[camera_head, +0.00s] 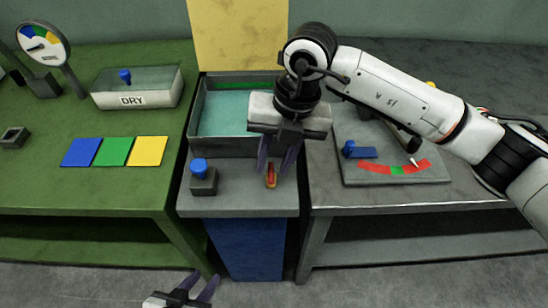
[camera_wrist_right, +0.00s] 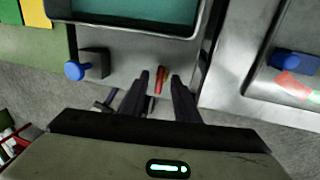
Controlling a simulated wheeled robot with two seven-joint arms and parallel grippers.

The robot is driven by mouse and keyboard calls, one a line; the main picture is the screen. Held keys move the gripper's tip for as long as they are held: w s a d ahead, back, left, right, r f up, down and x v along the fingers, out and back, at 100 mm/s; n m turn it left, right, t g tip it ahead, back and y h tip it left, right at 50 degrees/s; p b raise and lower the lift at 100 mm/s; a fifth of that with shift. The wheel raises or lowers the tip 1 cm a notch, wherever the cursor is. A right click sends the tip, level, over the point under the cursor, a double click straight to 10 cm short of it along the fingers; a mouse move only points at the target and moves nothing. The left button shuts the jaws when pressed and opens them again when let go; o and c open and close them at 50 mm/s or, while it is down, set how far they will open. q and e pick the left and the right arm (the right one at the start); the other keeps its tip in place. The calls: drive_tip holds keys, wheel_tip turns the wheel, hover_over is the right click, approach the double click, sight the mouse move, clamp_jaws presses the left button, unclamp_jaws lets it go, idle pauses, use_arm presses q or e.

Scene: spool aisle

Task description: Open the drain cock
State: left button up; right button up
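A small red-orange lever (camera_head: 271,175), which looks like the drain cock, is on the front ledge of the grey tank (camera_head: 197,130). It also shows in the right wrist view (camera_wrist_right: 160,80). My right gripper (camera_head: 274,172) points down over the ledge, its fingers on either side of the lever. In the right wrist view my right gripper (camera_wrist_right: 160,78) is open, with a small gap beside the lever. My left gripper (camera_head: 204,278) is low at the bottom edge, away from the tank, with its fingers apart and empty.
A blue knob on a dark block (camera_head: 201,176) stands left of the lever. A green table (camera_head: 60,190) holds a DRY tray (camera_head: 135,100), a gauge (camera_head: 43,43) and coloured squares. On the right, a panel (camera_head: 430,175) has a blue handle (camera_head: 358,151) and a red-green scale.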

drive_tip(key=shift+f, duration=0.15)
clamp_jaws()
